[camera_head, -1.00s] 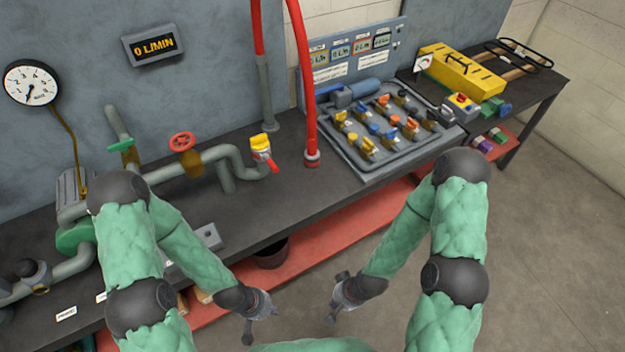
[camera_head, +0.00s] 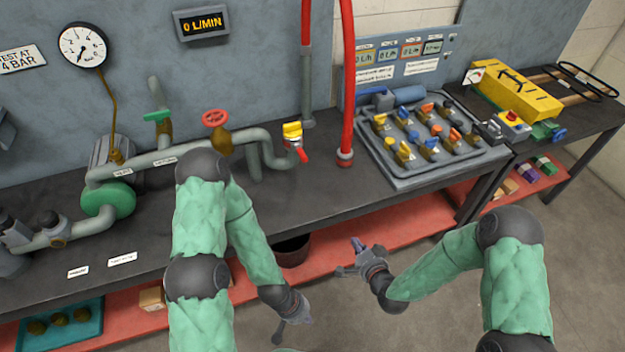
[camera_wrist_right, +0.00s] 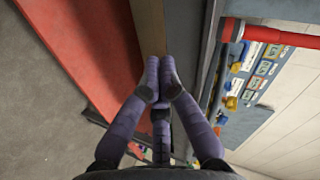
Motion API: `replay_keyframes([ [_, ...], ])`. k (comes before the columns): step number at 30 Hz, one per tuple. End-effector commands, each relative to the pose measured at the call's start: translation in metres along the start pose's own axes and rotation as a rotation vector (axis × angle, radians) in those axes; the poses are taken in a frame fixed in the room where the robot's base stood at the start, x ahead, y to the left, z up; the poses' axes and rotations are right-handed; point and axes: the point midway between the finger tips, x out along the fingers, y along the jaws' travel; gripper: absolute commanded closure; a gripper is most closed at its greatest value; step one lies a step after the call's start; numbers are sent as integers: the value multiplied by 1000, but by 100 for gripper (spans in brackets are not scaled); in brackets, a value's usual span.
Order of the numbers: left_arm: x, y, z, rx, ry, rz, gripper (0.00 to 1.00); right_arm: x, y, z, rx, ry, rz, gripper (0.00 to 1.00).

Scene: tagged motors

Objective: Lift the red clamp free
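A small red part (camera_head: 302,154) hangs below a yellow-capped fitting (camera_head: 292,131) at the right end of the grey bench pipe. Another reddish collar (camera_head: 345,154) rings the foot of the red hose. I cannot tell which of these is the clamp. My left gripper (camera_head: 293,322) is low in front of the bench, empty, its fingers apart. My right gripper (camera_head: 351,258) is in front of the red lower shelf, below the bench top, away from both red parts.
The dark bench (camera_head: 345,192) carries grey pipes, a red handwheel (camera_head: 216,118) and a grey tray (camera_head: 398,182) of several coloured-capped parts. Tall red hoses (camera_head: 348,70) rise behind. A yellow case (camera_head: 515,97) lies at right. A dark bucket (camera_head: 292,252) stands on the red shelf (camera_head: 400,232).

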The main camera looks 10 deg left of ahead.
Motion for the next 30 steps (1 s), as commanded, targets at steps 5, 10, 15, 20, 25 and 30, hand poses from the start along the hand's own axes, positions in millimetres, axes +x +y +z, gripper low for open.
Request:
replay_keyframes([
  [5, 37, -13, -1, 0, -1, 0, 100, 17, -76, -2, 165, 109, -419, 100],
  [10, 54, -19, -2, 0, -1, 0, 100, -3, -131, 4, 317, 99, -742, 100],
  [15, 60, -21, -2, 0, 0, 0, 100, -19, -153, 8, 393, 67, -893, 100],
  [20, 61, -22, -2, 0, 0, 0, 100, -17, -163, 6, 402, 62, -915, 100],
  [25, 66, -23, -2, 0, 0, 0, 100, -1, -182, 1, 400, 62, -914, 100],
  [30, 73, -26, -3, 0, 0, 0, 100, 19, -206, -6, 400, 63, -913, 100],
])
